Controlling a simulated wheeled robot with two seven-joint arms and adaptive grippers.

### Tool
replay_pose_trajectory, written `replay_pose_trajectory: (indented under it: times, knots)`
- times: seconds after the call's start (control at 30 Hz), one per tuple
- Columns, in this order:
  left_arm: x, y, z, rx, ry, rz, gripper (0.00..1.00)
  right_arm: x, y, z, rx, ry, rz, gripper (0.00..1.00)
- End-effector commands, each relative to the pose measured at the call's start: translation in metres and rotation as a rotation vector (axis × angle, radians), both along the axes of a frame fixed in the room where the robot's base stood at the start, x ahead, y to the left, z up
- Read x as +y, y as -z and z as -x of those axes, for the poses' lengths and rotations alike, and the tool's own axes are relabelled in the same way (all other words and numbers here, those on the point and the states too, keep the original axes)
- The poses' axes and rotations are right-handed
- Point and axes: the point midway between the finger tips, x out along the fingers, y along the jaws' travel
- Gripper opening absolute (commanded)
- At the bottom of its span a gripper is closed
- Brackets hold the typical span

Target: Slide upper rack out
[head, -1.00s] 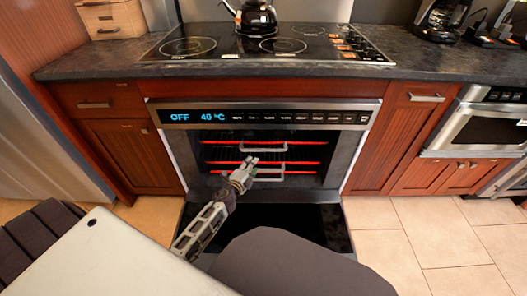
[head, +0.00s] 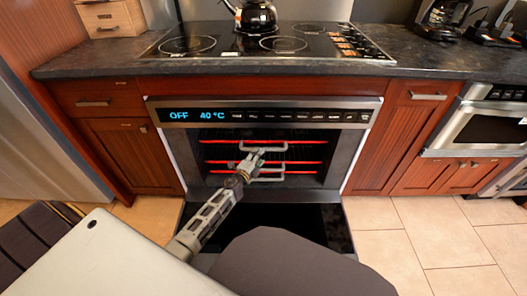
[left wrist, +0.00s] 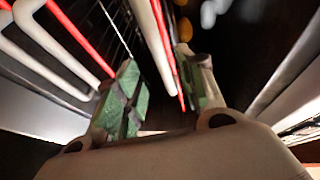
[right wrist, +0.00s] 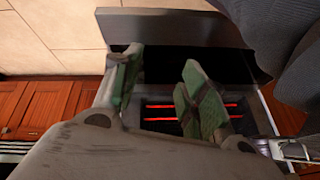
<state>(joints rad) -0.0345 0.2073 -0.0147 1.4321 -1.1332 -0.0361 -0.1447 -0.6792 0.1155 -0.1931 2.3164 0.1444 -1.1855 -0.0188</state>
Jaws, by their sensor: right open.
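The upper rack (head: 222,142) is inside the open oven, with a red front edge and a pale U-shaped handle (head: 243,146). Below it are more red rack edges (head: 308,163) and a lower pale handle (head: 272,179). My left gripper (head: 254,156) reaches into the oven front between the two handles, its tips close to the upper one. In the left wrist view its fingers (left wrist: 163,85) are apart, with a pale bar (left wrist: 151,35) running between or just beyond them; I cannot tell which. My right gripper (right wrist: 163,85) is open and empty.
The oven door (head: 334,222) is folded down in front, partly hidden by my own body. The control panel (head: 290,116) reads OFF and 40 °C. A kettle (head: 256,17) stands on the cooktop (head: 220,42) above. Tiled floor lies clear to the right.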

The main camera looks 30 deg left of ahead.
Motion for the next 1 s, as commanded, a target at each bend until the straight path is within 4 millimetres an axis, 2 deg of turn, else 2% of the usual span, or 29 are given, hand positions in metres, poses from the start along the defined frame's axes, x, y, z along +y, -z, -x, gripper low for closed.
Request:
replay_pose_trajectory:
  times: [0.7, 1.0]
  knots:
    - [0.003, 0.011, -0.055, 0.000, 0.000, -0.001, 0.39, 0.009, 0.029, -0.011, -0.068, 0.021, -0.055, 0.42]
    - [0.004, 0.014, -0.071, 0.000, 0.000, 0.000, 0.39, 0.012, 0.048, -0.004, -0.073, 0.032, -0.077, 0.42]
